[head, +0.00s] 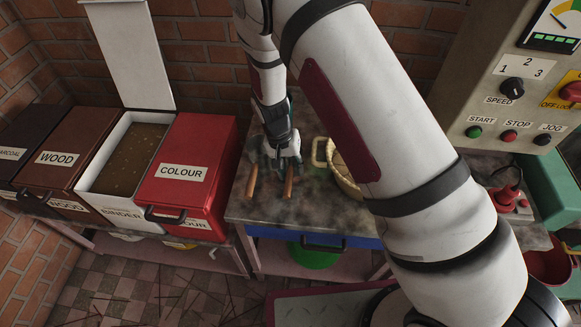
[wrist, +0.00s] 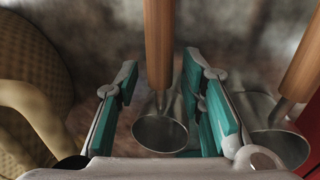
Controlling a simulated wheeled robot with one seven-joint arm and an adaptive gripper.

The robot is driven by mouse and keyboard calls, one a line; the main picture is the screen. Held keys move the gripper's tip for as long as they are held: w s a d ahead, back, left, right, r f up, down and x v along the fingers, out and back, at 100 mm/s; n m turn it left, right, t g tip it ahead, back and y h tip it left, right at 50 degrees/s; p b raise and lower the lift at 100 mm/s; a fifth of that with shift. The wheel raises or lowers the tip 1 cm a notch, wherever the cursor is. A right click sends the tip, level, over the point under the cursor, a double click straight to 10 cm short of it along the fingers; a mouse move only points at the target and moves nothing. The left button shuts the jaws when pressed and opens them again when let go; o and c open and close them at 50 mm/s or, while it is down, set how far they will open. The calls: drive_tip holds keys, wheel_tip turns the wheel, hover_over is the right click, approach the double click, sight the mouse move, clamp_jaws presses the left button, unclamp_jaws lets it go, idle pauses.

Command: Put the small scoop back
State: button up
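Two metal scoops with wooden handles are at the worktable. One scoop (wrist: 160,132) is between my gripper's fingers in the wrist view; its bowl looks the smaller, and its handle shows in the head view (head: 289,183). The other scoop (wrist: 262,112) is just right of the fingers in the wrist view; its handle is the left one in the head view (head: 252,181). My gripper (head: 276,160) is low over the table. Its green-padded fingers (wrist: 172,100) are apart, with gaps beside the scoop. In the head view the gripper hides the bowls.
At left are the red COLOUR bin (head: 193,155), the open BINDER bin (head: 122,160) and the WOOD bin (head: 65,150). A control panel (head: 500,95) is at right.

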wheel_tip(320, 180, up, 12)
drive_tip(key=a, duration=0.2)
drive_tip(key=shift+w+b, duration=0.15)
drive_tip(key=shift+b, duration=0.25)
drive_tip(key=s+d+r+t+y, duration=0.1)
drive_tip(key=s+d+r, duration=0.25)
drive_tip(key=r, duration=0.55)
drive_tip(key=s+d+r+t+y, duration=0.1)
drive_tip(key=s+d+r, duration=0.3)
drive_tip(key=r, duration=0.6)
drive_tip(key=s+d+r+n+t, duration=0.1)
drive_tip(key=s+d+r, duration=0.3)
drive_tip(key=s, duration=0.3)
drive_tip(key=s+d+r+n+t, duration=0.1)
drive_tip(key=s+d+r, duration=0.3)
drive_tip(key=s, duration=0.4)
drive_tip(key=shift+s+d+r+t, duration=0.2)
drive_tip(key=shift+d+r+t, duration=0.15)
drive_tip(key=shift+d+t, duration=0.45)
drive_tip(key=shift+c, duration=0.3)
